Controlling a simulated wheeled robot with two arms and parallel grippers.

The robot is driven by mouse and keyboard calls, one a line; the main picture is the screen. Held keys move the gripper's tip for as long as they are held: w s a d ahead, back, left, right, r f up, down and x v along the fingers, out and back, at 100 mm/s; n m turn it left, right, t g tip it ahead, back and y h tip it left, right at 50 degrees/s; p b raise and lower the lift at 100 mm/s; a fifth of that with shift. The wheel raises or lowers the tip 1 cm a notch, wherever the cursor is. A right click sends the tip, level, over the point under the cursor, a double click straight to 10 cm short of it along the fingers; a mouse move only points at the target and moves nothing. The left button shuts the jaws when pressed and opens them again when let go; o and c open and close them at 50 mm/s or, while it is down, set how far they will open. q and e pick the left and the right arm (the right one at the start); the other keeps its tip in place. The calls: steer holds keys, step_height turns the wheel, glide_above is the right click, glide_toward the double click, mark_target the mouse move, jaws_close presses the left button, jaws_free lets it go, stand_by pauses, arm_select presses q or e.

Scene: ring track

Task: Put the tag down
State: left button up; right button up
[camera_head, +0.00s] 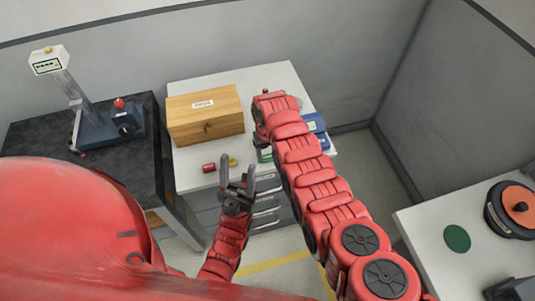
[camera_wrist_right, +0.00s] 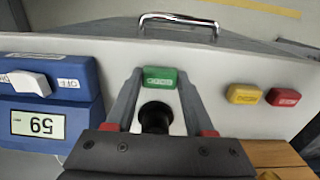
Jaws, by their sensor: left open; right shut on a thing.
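A green tag (camera_wrist_right: 160,77) with a printed label lies between the fingertips of my right gripper (camera_wrist_right: 159,84), which is shut on it over the white cabinet top (camera_wrist_right: 222,105). I cannot tell whether the tag touches the surface. In the head view, my right arm mostly hides that gripper, and a bit of green (camera_head: 265,154) shows beside the arm. My left gripper (camera_head: 237,168) is open and empty in front of the cabinet.
A red tag (camera_head: 208,168) and a yellow tag (camera_head: 232,161) lie on the cabinet by a wooden box (camera_head: 205,122). A blue device (camera_wrist_right: 45,110) with a display stands beside the right gripper. A black dome (camera_wrist_right: 155,115) shows between its fingers. A dark bench (camera_head: 95,160) stands left.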

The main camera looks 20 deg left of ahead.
mark_target(267, 157)
steer(key=shift+f, duration=0.15)
steer(key=o, duration=1.3)
steer(key=shift+r, duration=0.7)
step_height(267, 157, up, 11)
steer(key=shift+r, duration=0.1)
